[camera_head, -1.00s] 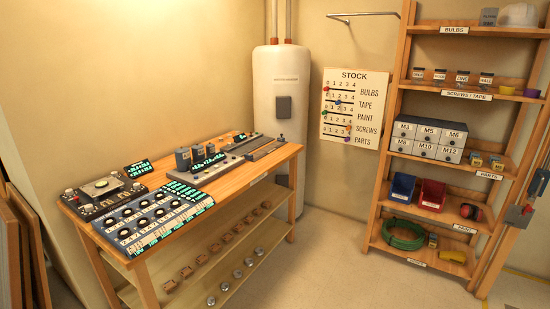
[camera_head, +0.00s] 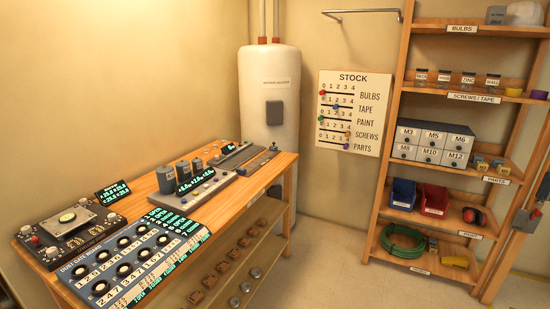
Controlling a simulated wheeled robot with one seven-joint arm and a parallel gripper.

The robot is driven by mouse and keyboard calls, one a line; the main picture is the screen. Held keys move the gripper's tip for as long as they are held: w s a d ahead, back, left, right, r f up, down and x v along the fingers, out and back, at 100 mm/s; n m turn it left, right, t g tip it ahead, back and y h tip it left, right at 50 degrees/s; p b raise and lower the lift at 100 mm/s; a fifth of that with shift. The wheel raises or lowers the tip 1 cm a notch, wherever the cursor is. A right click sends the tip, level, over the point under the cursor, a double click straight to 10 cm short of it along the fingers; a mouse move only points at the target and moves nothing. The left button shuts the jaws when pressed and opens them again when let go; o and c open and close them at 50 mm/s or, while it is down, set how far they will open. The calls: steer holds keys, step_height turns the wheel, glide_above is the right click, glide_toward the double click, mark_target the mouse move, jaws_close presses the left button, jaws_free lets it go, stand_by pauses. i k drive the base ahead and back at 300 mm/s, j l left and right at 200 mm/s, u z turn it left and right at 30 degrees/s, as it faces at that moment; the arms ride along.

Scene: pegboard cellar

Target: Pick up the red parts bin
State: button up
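The red parts bin (camera_head: 434,199) sits on a lower shelf of the wooden rack at the right, with a pale label on its front. A blue bin (camera_head: 403,194) stands close beside it on the left. My gripper is not in view.
A wooden workbench (camera_head: 262,174) with control panels fills the left and centre. A white water heater (camera_head: 268,90) stands behind it. Drawers (camera_head: 433,141) sit on the shelf above the bins. A green hose coil (camera_head: 402,241) lies below. Floor between bench and rack (camera_head: 325,270) looks clear.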

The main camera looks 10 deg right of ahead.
mark_target(434, 202)
steer(key=i+z, duration=0.35)
steer(key=z, duration=0.15)
steer(key=i+z, duration=0.8)
steer(key=i, duration=1.15)
steer(key=i+l+u, duration=0.15)
steer(key=i, duration=0.25)
steer(key=i+l+u, duration=0.2)
steer(key=i, duration=0.25)
steer(key=i+l+u, duration=0.15)
steer(key=i, duration=0.25)
steer(key=j, duration=0.05)
